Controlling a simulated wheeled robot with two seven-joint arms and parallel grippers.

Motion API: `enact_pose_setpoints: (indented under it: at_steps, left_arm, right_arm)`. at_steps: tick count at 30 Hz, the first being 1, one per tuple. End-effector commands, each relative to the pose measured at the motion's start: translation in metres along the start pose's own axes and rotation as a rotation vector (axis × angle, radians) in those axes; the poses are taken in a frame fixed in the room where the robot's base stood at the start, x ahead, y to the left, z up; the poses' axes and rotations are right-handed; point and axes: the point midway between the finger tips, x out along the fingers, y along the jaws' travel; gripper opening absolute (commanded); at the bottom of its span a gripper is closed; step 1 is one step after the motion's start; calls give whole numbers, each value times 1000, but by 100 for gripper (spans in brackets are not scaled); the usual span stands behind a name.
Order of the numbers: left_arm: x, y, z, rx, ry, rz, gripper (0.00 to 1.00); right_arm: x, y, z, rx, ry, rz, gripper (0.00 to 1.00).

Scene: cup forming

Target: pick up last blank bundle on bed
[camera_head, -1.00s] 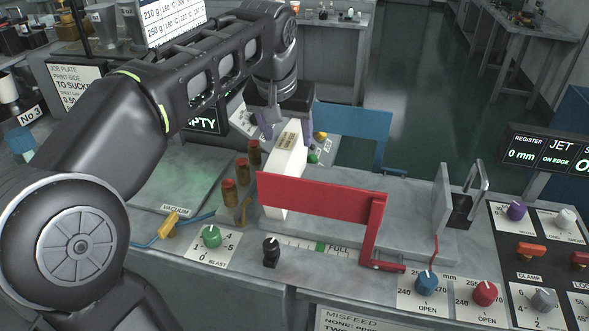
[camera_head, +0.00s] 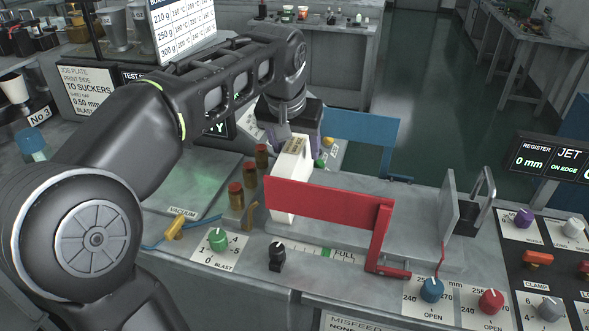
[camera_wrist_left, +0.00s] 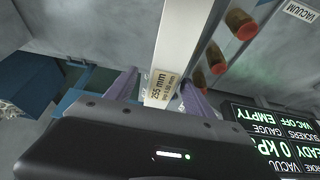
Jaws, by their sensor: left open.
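The blank bundle (camera_head: 293,168) is a white upright block with a tan label on top. It stands on the grey bed (camera_head: 345,222) at its left end, behind the red side guide (camera_head: 325,203), which hides its lower front. In the left wrist view the bundle (camera_wrist_left: 172,45) shows its "255 mm" label. My left gripper (camera_head: 301,132) is above the bundle's far top end, pointing down. In the wrist view its open purple fingers (camera_wrist_left: 158,88) are on either side of the labelled end. I cannot tell whether they touch it. My right gripper is out of view.
A blue guide (camera_head: 358,130) stands on the bed's far side. Brass posts with red tops (camera_head: 250,175) stand left of the bundle. A grey upright plate (camera_head: 447,213) is at the right end. The bed between is clear. Knobs (camera_head: 432,290) line the front.

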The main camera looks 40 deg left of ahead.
Motion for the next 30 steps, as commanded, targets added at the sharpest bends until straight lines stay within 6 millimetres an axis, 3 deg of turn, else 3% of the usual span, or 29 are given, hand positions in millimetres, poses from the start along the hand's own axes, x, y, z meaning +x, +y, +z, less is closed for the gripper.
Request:
enact_pose_setpoints:
  at_steps: [11,30]
  left_arm:
    - [46,-3,4,0,-4,0,62]
    - [48,-3,4,1,-2,0,60]
  right_arm:
    - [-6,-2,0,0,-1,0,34]
    - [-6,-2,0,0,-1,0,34]
